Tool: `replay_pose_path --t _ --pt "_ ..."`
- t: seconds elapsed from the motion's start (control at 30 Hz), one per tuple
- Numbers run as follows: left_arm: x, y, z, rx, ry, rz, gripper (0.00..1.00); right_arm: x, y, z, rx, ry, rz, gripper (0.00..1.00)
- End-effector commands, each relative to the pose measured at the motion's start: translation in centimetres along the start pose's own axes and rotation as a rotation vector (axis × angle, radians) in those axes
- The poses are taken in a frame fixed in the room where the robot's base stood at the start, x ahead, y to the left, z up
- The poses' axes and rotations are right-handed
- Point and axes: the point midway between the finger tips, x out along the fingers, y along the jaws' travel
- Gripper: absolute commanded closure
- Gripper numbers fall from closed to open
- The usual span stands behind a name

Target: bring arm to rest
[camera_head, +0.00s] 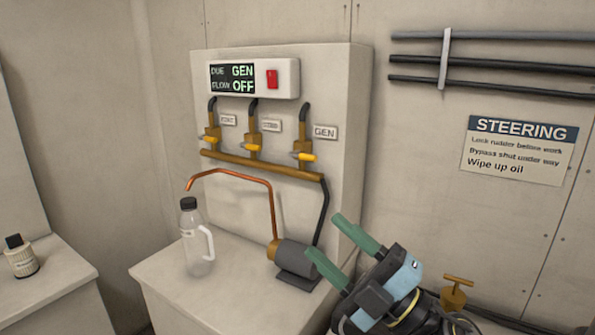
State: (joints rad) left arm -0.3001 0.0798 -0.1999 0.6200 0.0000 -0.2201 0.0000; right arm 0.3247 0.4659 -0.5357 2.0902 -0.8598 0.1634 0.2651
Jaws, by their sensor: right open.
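My right gripper (343,251) shows at the lower right, with two green fingers spread apart and nothing between them. It is in front of the right side of the bench (235,295), near the grey pump (297,257) in the picture. My left gripper is not in view.
A clear bottle (197,245) with a black cap stands on the bench under a copper spout (230,171). A panel (254,78) reads GEN, OFF, above several yellow-handled valves. A small bottle (20,257) stands at left. A brass valve (455,293) is right of my gripper.

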Motion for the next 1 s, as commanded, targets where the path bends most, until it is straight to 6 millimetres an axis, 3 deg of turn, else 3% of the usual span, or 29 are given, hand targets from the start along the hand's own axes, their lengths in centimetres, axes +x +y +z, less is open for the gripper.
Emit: replay_pose_path --t 0.17,0.3,0.4,0.47,0.6,0.7,1.0 --pt "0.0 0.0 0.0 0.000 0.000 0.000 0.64 -5.5 -0.8 5.6 0.273 -0.461 0.139 0.50" --pt "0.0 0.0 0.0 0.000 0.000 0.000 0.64 -12.3 -4.0 8.9 0.481 -0.839 0.156 0.50" --pt "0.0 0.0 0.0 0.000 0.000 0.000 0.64 -18.1 -7.4 9.4 0.629 -1.107 0.120 0.50" --pt "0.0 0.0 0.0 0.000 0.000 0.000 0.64 -21.7 -9.6 8.9 0.716 -1.262 0.079 0.50" --pt "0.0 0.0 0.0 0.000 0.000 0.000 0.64 -28.8 -13.9 5.9 0.888 -1.559 -0.042 0.50" --pt "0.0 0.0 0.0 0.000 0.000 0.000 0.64 -32.5 -15.9 3.2 0.980 -1.712 -0.132 0.50" --pt "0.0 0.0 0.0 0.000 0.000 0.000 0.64 -39.9 -19.3 -5.0 1.193 -2.023 -0.399 0.50"
